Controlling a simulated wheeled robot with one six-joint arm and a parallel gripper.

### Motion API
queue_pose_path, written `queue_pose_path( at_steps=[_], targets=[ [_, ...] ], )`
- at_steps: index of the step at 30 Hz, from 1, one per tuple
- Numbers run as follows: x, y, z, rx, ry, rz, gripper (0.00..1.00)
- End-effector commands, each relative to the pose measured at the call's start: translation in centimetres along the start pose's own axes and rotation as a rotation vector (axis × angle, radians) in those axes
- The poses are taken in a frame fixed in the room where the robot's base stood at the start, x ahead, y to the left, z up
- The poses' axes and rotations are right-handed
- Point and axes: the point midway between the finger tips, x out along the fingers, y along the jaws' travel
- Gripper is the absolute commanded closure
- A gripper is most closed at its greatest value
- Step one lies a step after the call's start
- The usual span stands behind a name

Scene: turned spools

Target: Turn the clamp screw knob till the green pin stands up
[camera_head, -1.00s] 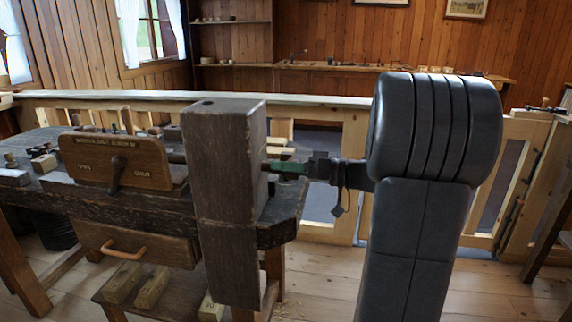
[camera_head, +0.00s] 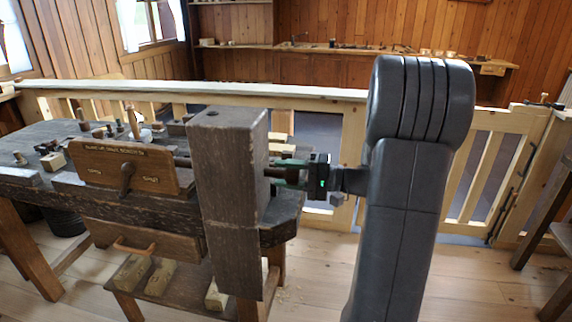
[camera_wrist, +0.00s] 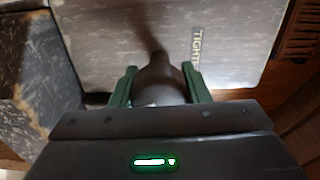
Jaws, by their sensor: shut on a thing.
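The clamp screw knob (camera_wrist: 162,82) is a dark, rounded, turned piece on a stem, seen in the wrist view in front of a worn pale panel. My gripper (camera_wrist: 158,88) has its green fingers on both sides of the knob, shut on it. I cannot make out the green pin in either view.
The dark bench (camera_head: 60,200) bears a wooden board (camera_head: 125,168) with a lever, plus small turned pieces. A pale wooden rail (camera_head: 190,97) runs behind. The post stands close left of my gripper. Wood blocks (camera_head: 155,275) lie on the low shelf. Floor shows at the front right.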

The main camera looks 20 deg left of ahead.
Motion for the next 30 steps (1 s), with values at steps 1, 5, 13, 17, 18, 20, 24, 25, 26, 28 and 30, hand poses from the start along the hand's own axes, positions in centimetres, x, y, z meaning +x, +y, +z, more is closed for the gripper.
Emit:
queue_pose_path(
  at_steps=[1,5,13,17,18,20,24,25,26,28,30],
  targets=[
    [-0.12,-0.37,-0.01,0.048,0.001,0.003,0.81],
    [-0.13,-0.35,-0.02,0.172,0.001,0.003,0.81],
    [-0.17,-0.30,0.01,0.429,0.002,0.003,0.81],
    [-0.18,-0.27,0.02,0.551,0.002,0.003,0.81],
    [-0.19,-0.24,0.02,0.588,0.003,0.003,0.81],
    [-0.19,-0.23,0.03,0.641,0.003,0.004,0.81],
    [-0.21,-0.14,0.04,0.755,0.003,0.004,0.81],
    [-0.21,-0.13,0.05,0.778,0.003,0.004,0.81],
    [-0.21,-0.09,0.05,0.799,0.003,0.004,0.81],
    [-0.22,-0.03,0.06,0.845,0.003,0.004,0.81],
    [-0.22,0.01,0.07,0.884,0.003,0.004,0.81]
  ],
)
